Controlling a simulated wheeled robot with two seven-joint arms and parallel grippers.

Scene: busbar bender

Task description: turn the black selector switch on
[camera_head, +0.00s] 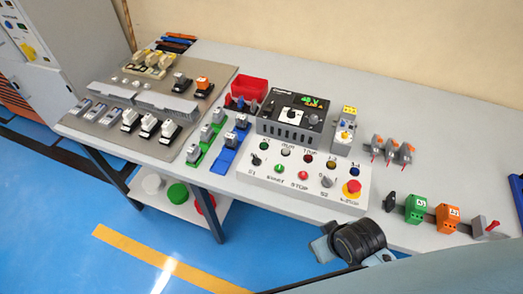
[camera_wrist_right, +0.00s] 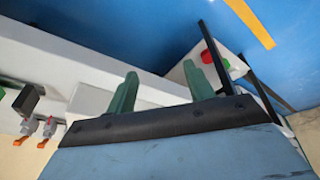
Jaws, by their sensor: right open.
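A white control panel (camera_head: 295,188) sits on the table with two selector switches. The selector marked S1 (camera_head: 257,160), at its left end, has a black knob. The selector marked S2 (camera_head: 327,182) is at the right, close to the red emergency stop (camera_head: 352,187). The knobs' exact angles are too small to tell. My right arm's dark wrist part shows below the panel, off the table's front edge; its fingers are not clear there. In the right wrist view my right gripper (camera_wrist_right: 160,86) is open and empty, its two green fingers apart. My left gripper is not in view.
A grey power unit (camera_head: 290,116) stands behind the panel. Green (camera_head: 416,208) and orange (camera_head: 447,217) blocks stand to its right. A red bin (camera_head: 248,90) and several modules on a grey board (camera_head: 150,95) are to the left.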

